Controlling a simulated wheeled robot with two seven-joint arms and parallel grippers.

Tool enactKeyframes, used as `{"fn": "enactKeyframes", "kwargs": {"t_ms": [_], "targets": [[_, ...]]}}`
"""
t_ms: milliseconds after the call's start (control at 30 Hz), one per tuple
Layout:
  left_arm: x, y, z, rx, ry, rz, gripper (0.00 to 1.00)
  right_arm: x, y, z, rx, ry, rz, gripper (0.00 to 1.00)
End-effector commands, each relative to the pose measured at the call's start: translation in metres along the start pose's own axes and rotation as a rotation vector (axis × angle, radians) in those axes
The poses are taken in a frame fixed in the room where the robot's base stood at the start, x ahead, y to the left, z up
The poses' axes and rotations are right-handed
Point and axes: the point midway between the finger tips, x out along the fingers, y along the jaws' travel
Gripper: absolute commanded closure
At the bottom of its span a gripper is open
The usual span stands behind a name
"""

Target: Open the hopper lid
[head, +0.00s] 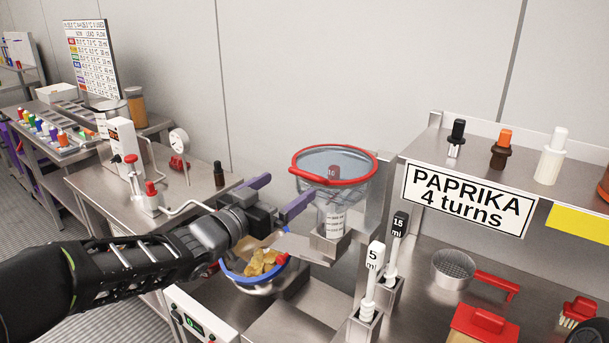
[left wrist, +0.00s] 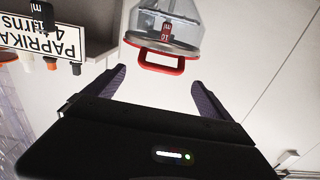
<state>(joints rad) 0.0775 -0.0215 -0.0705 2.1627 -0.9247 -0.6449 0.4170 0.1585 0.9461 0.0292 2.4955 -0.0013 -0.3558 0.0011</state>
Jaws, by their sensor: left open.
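The clear hopper (head: 333,195) stands on a metal bracket, and its round lid (head: 340,165) has a red rim. The lid looks shut. A red handle (left wrist: 160,66) juts from the lid's near edge in the left wrist view. My right gripper is not in view.
Below my left gripper is a blue-rimmed bowl (head: 233,275) with yellow chunks. A shelf with a PAPRIKA 4 turns sign (head: 468,200) is farther right, above a sieve (head: 453,268).

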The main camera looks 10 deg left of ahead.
Motion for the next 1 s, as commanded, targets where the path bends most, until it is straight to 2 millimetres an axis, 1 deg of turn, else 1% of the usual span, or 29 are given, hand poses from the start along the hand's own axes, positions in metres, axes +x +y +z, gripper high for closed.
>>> {"fn": "enactKeyframes", "kwargs": {"t_ms": [300,433,567,800,900,1000], "targets": [[0.001,0.000,0.000,0.001,0.000,0.001,0.05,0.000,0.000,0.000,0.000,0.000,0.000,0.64],[0.007,0.000,-0.001,0.002,0.000,0.001,0.05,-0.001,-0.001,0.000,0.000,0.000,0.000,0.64],[0.022,0.001,-0.001,0.000,-0.001,0.002,0.05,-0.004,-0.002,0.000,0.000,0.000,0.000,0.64],[0.059,0.001,-0.001,0.001,-0.001,0.002,0.05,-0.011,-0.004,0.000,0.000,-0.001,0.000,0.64],[0.071,0.001,0.000,0.001,-0.002,0.002,0.05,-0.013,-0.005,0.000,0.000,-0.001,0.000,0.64],[0.077,0.000,0.000,0.000,-0.001,0.001,0.05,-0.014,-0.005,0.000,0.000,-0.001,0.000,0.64]]}}
